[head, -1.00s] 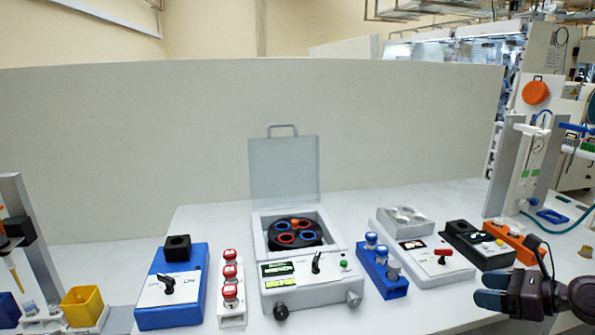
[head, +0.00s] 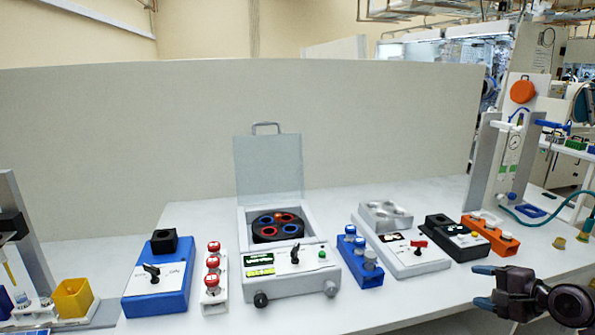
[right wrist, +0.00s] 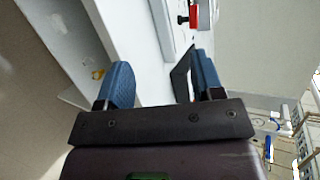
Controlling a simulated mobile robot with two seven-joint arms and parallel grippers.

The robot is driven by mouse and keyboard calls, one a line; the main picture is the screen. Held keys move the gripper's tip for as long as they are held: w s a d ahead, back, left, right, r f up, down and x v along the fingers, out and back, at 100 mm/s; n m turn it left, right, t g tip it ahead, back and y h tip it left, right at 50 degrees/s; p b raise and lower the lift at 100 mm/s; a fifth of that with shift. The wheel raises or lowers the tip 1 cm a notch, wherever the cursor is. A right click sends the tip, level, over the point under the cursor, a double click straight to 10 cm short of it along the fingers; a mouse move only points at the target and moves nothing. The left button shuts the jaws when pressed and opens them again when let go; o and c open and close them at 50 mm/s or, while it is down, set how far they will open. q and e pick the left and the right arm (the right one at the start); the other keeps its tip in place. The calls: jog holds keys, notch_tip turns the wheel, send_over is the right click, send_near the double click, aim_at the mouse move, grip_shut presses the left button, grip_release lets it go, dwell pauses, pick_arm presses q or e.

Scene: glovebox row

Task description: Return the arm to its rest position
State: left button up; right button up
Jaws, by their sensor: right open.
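My right gripper (head: 485,286) is at the lower right in the head view, over the bench's front right part. Its blue-tipped fingers are apart with nothing between them. In the right wrist view the two fingers (right wrist: 160,82) are also apart and empty, with the bench surface beyond them. My left gripper does not show in the head view.
A centrifuge (head: 290,277) with its lid up stands mid-bench. Around it are a blue device (head: 140,300), a red-capped tube rack (head: 212,285), a blue rack (head: 368,275), a grey device (head: 425,262), a black device (head: 445,228) and an orange rack (head: 505,243). Bare bench lies left of my gripper.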

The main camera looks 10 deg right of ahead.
jog(key=s+a+f+n+h, duration=0.2)
jog(key=s+a+f+n, duration=0.15)
jog(key=f+n, duration=0.4)
jog(key=s+a+f+n+h, duration=0.2)
jog(key=s+a+f+n, duration=0.15)
jog(key=f+n, duration=0.35)
jog(key=s+a+f+n, duration=0.1)
jog(key=s+a+f, duration=0.4)
jog(key=s, duration=0.3)
jog(key=s+a+f+n+g, duration=0.1)
jog(key=s+a+f, duration=0.4)
jog(key=s+a, duration=0.2)
jog(key=shift+s+a+f+h, duration=0.2)
jog(key=shift+s+h, duration=0.2)
jog(key=shift+s, duration=0.35)
